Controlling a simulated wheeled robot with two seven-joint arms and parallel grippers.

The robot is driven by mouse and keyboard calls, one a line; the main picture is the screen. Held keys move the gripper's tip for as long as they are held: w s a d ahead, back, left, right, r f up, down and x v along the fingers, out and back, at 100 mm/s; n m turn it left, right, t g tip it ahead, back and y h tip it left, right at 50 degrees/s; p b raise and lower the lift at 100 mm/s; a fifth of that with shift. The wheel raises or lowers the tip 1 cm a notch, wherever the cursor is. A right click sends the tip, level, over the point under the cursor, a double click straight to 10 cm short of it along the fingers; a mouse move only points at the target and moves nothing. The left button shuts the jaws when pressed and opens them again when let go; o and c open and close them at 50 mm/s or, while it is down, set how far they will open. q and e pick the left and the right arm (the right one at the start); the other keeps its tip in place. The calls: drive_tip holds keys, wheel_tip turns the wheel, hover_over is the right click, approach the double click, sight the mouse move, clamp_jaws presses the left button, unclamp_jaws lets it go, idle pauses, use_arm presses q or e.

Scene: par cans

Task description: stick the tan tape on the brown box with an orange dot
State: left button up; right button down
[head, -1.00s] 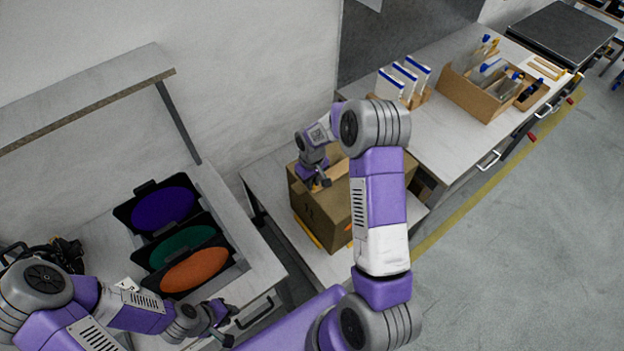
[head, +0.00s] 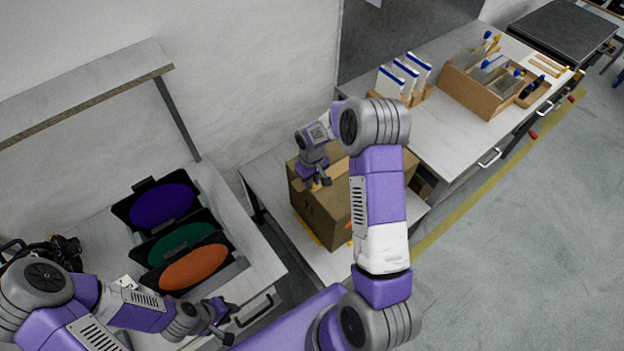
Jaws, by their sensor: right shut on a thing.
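The brown box (head: 318,214) stands on the lower bench in the middle of the head view. An orange mark (head: 348,225) shows on its side, mostly hidden by my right arm. My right gripper (head: 321,184) is at the top near edge of the box, pointing down. It is shut on the tan tape (head: 316,187), of which only a small bit shows at the fingers. A lighter tan strip runs along the box top behind the gripper. My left gripper (head: 224,324) is empty and looks open, low over the front of the left bench.
Purple, green and orange oval filters (head: 194,268) in black frames stand on the left bench, near my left arm. A cardboard organiser (head: 478,98) and white packets (head: 404,77) stand on the right bench. A shelf (head: 90,95) overhangs the left bench.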

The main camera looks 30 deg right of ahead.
drive_tip(key=shift+f+b, duration=0.35)
drive_tip(key=shift+f, duration=0.1)
drive_tip(key=shift+s+f, duration=0.2)
idle(1.4)
drive_tip(key=c, duration=1)
unclamp_jaws()
drive_tip(key=shift+w, duration=0.15)
drive_tip(key=shift+r, duration=0.1)
wheel_tip(320, 180, up, 8)
drive_tip(key=shift+f, duration=0.2)
drive_tip(key=shift+f, duration=0.1)
